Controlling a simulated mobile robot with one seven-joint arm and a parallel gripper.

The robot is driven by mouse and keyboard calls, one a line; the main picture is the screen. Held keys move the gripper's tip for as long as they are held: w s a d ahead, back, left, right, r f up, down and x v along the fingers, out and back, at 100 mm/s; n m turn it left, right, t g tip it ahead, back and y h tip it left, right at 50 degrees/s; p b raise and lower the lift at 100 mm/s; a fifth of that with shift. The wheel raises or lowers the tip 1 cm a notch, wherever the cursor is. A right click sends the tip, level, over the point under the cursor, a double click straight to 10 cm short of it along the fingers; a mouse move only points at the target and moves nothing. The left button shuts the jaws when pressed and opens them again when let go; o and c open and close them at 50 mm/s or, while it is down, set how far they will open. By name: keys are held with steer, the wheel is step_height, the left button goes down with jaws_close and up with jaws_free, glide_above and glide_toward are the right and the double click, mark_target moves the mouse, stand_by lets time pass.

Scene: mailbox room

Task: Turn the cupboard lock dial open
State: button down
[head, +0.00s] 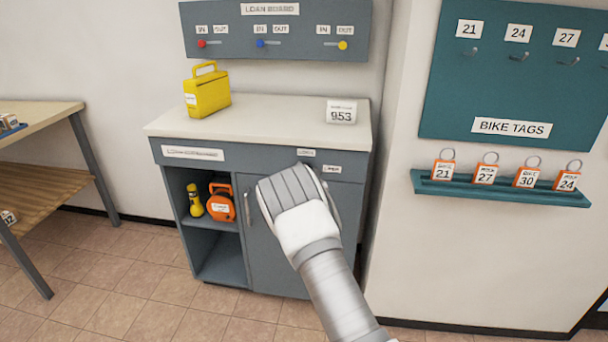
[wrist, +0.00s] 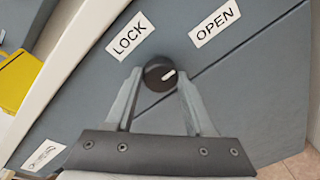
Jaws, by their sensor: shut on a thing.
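The cupboard lock dial (wrist: 160,74) is a round black knob with a white pointer line, on the grey cupboard front. Its line points right and slightly up in the wrist view, on the side of the OPEN label (wrist: 214,23). The LOCK label (wrist: 130,37) is above the dial to the left. My gripper (wrist: 158,85) has its two fingers shut on the dial, one on each side. In the head view my gripper (head: 288,190) is against the cupboard (head: 270,256) front and hides the dial.
A yellow case (head: 207,95) and a 953 card (head: 341,112) stand on the cupboard top. The open left shelf holds a flashlight (head: 195,200) and an orange reel (head: 221,203). A tag shelf (head: 500,190) is on the right wall; a table (head: 40,120) is left.

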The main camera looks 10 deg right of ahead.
steer(key=shift+c, duration=1.3)
jaws_free()
steer(key=p+v, duration=0.2)
steer(key=v, duration=1.5)
steer(key=shift+s+p, duration=0.25)
steer(key=shift+p, duration=0.05)
steer(key=shift+a, duration=0.15)
